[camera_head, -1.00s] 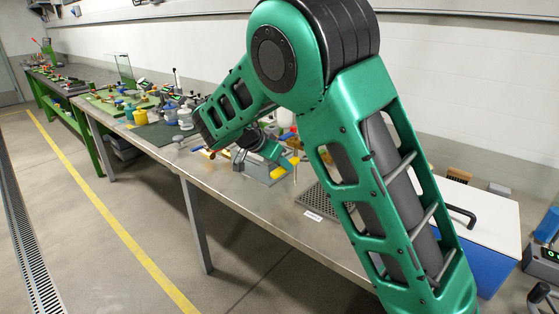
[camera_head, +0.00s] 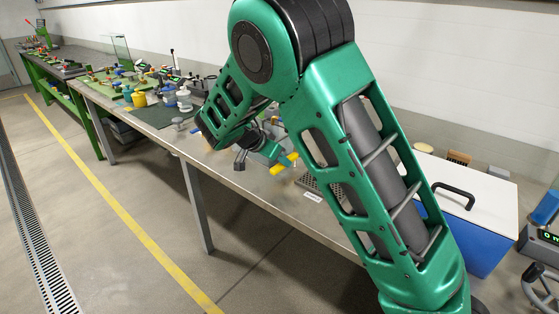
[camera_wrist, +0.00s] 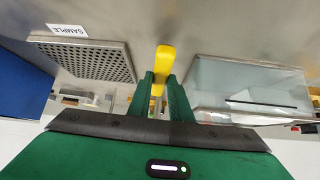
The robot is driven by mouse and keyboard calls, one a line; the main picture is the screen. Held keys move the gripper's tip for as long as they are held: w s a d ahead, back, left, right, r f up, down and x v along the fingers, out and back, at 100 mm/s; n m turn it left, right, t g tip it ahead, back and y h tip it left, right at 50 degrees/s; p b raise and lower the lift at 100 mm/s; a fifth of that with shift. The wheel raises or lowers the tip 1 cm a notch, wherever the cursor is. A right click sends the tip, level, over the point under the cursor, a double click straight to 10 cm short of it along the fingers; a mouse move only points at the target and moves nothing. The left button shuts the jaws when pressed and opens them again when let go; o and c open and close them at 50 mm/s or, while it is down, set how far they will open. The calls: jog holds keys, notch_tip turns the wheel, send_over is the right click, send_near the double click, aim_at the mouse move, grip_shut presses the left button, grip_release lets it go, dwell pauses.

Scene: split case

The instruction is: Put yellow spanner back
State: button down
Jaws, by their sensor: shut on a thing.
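The yellow spanner (camera_wrist: 164,60) is held between the two green fingers of my gripper (camera_wrist: 160,82) in the wrist view. Its rounded yellow end sticks out beyond the fingertips, and its lower part is hidden between them. In the head view, a yellow piece (camera_head: 279,168) shows at my gripper, small and partly covered by my arm. The place where the spanner belongs cannot be made out in these frames.
In the wrist view, a perforated metal plate (camera_wrist: 85,62) with a SAMPLE label (camera_wrist: 67,30) lies left, and a glass-like panel (camera_wrist: 245,85) right. A blue box with a white lid (camera_head: 485,192) stands at right. Several containers crowd the bench's (camera_head: 235,180) far part.

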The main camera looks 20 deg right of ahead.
aim_at(272, 169)
jog(key=shift+f, duration=1.1)
dwell(0.4)
jog(key=c, duration=1)
grip_release()
jog(key=shift+c, duration=0.2)
jog(key=shift+a, duration=0.1)
jog(key=shift+v, duration=2.9)
